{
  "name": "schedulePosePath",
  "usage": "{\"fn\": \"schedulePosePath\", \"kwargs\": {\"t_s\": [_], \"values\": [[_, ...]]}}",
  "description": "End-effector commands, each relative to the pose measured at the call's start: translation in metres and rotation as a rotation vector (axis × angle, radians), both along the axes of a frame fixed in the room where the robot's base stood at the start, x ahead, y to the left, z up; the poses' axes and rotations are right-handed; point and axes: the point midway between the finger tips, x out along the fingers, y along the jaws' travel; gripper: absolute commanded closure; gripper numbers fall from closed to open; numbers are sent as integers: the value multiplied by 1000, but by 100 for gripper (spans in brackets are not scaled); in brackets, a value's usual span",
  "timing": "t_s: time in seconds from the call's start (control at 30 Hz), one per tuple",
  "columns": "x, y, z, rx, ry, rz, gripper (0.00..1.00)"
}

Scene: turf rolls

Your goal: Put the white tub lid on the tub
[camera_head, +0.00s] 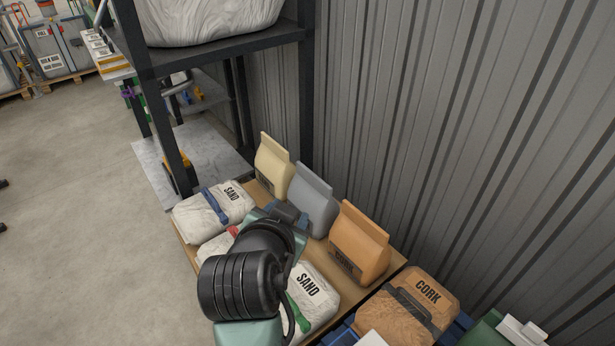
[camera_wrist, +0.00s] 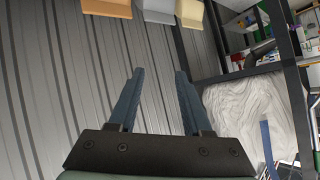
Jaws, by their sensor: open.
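I cannot make out the white tub lid or the tub for certain in either view. A white object (camera_head: 521,330) at the bottom right edge of the head view is partly cut off, and I cannot tell what it is. My gripper (camera_wrist: 158,72) is open and empty in the wrist view, its two blue-grey fingers apart. In the head view my arm reaches over the sacks, and its dark wrist hides part of them.
Sand sacks (camera_head: 213,207) lie on a wooden surface (camera_head: 316,254). Cream (camera_head: 273,168), grey (camera_head: 312,200) and orange (camera_head: 358,245) bags stand beside them. A cork sack (camera_head: 426,297) lies at lower right. A corrugated wall (camera_head: 450,120) and dark shelf rack (camera_head: 225,52) bound the area.

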Motion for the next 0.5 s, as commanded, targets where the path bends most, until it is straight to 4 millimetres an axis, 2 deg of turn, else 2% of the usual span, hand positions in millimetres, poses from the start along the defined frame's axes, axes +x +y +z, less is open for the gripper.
{"fn": "schedulePosePath", "kwargs": {"t_s": [0.03,0.13,0.17,0.2,0.3,0.4,0.5], "values": [[11,-2,56,-25,-155,46,51],[11,-6,158,-106,-447,117,51],[6,-8,188,-135,-535,130,51],[-3,-11,228,-176,-648,141,51],[-39,-19,312,-284,-908,142,51],[-80,-25,372,-379,-1111,119,51],[-113,-29,407,-447,-1245,90,51]]}}
